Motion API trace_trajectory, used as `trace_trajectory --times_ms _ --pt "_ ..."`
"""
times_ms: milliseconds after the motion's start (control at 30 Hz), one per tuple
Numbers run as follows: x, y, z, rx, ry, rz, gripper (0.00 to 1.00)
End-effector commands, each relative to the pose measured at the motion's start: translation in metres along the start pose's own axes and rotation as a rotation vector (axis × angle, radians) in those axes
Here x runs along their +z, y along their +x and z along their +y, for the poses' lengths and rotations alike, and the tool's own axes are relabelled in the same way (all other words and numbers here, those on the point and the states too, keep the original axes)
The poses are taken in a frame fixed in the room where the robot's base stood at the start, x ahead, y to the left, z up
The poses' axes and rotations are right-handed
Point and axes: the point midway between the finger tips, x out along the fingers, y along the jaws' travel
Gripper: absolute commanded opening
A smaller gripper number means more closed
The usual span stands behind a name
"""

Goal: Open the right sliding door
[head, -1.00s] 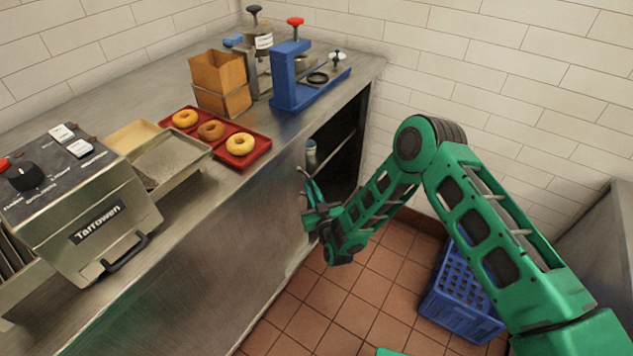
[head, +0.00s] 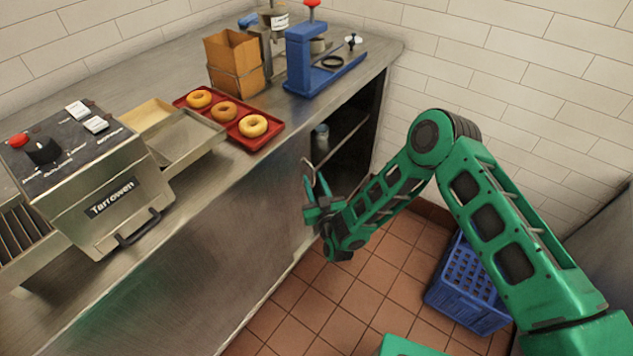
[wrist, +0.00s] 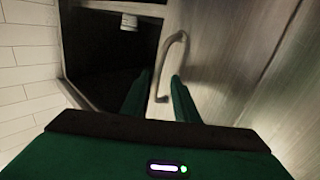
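The right sliding door (wrist: 215,50) is a brushed metal panel on the cabinet front. It stands partly open, with a dark opening (head: 352,140) to its right in the head view; the same opening (wrist: 105,55) is at left in the wrist view. A curved metal handle (wrist: 163,65) stands out near the door's edge. My gripper (wrist: 157,90) is at the handle, its two green fingers apart. The handle's lower end shows between the fingertips; I cannot tell whether either finger touches it. In the head view my gripper (head: 312,195) is in front of the cabinet.
The steel counter (head: 240,190) carries a toaster (head: 85,180), a red tray (head: 262,138) of bagels and a blue press (head: 310,65). A pale bottle (head: 321,138) stands inside the cabinet. A blue crate (head: 468,290) is on the floor at right, near a tiled wall.

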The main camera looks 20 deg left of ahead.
Motion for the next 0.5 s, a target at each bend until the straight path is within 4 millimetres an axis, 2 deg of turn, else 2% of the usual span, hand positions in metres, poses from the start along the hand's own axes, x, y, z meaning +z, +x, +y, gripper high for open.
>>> trace_trajectory --times_ms 233,500 --pt "-0.001 -0.01 0.0 0.001 0.001 0.002 0.27" --pt "0.0 -0.058 0.001 0.0 0.002 -0.002 0.27"
